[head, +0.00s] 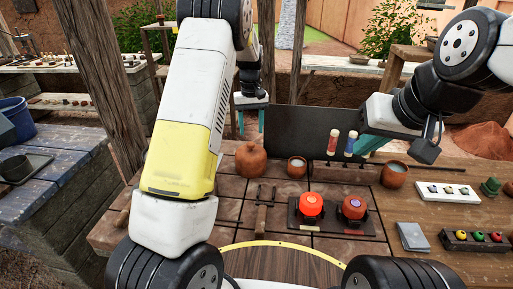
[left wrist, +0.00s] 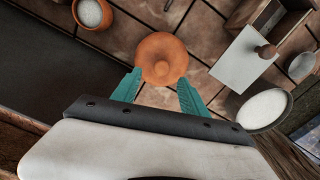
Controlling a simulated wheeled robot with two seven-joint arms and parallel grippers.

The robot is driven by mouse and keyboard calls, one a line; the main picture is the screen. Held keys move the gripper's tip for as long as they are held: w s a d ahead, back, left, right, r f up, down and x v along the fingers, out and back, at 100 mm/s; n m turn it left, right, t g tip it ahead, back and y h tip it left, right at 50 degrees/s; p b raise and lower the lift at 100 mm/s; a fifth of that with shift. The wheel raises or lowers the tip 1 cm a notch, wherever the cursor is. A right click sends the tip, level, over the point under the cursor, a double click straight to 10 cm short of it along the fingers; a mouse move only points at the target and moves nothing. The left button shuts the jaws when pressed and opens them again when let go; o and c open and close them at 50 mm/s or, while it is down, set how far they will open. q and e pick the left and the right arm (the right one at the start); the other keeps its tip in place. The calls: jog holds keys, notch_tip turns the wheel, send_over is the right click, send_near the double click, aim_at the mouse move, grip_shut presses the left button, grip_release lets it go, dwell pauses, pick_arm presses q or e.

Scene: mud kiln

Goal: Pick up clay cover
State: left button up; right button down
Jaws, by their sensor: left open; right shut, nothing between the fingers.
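The clay cover (head: 251,160) is a round orange-brown clay piece with a small knob on top. It stands on the tiled table left of the middle. In the left wrist view the clay cover (left wrist: 162,58) lies just beyond my open fingertips, roughly centred between them. My left gripper (head: 251,123) points down above and behind it in the head view, open and empty. Its teal fingers (left wrist: 157,88) show in the left wrist view. My right gripper (head: 366,147) is shut and empty, over the table at the right. Nothing hides the cover in the head view.
A small clay cup (head: 297,167) with white contents stands right of the cover, and a clay bowl (head: 394,174) is farther right. A red button (head: 311,205) and a darker red one (head: 353,208) sit at the front. A dark panel (head: 300,135) stands behind.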

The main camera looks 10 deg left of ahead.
aim_at(251, 143)
pick_arm(q)
jog(key=f, duration=0.7)
jog(key=shift+a, duration=0.2)
grip_shut()
